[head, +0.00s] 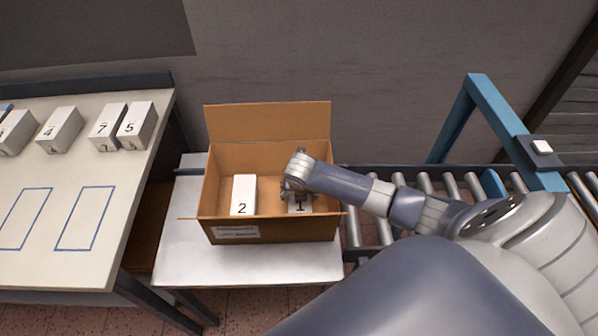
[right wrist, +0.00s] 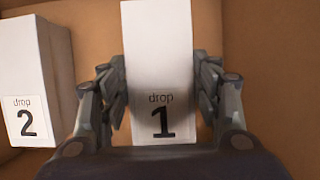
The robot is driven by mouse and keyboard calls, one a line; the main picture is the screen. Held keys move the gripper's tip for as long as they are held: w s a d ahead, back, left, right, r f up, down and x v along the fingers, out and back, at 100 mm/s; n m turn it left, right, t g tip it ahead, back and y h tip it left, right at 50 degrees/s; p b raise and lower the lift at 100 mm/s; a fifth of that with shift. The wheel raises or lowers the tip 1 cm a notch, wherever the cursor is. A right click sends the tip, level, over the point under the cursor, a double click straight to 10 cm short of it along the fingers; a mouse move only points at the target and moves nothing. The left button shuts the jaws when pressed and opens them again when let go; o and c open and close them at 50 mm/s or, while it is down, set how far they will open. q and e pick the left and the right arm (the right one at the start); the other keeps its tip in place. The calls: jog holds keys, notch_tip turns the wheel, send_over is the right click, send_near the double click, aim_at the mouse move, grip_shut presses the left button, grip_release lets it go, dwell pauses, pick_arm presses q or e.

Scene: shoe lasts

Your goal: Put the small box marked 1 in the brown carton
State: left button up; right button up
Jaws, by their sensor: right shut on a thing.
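The small white box marked 1 (head: 300,206) is inside the open brown carton (head: 270,229), on its right side. In the right wrist view the box marked 1 (right wrist: 160,70) stands between the fingers, with its "drop 1" label facing the camera. My right gripper (head: 297,188) reaches down into the carton from the right. It is shut on the box marked 1, with a finger on each side, also in the right wrist view (right wrist: 160,95). Whether the box touches the carton floor is hard to tell. My left gripper is not in view.
A white box marked 2 (head: 243,195) stands in the carton to the left, apart from box 1. The carton sits on a pale stand (head: 180,240). Boxes 7 (head: 107,127), 5 (head: 136,126) and 4 (head: 60,130) are on the left table (head: 120,200). A roller conveyor (head: 425,183) is at right.

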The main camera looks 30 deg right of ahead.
jog(key=shift+f, duration=0.2)
jog(key=o, duration=1.2)
jog(key=shift+c, duration=0.2)
jog(key=shift+r, duration=0.1)
jog(key=v, duration=1.1)
jog(key=shift+s+a+r, duration=0.15)
jog(key=shift+r, duration=0.2)
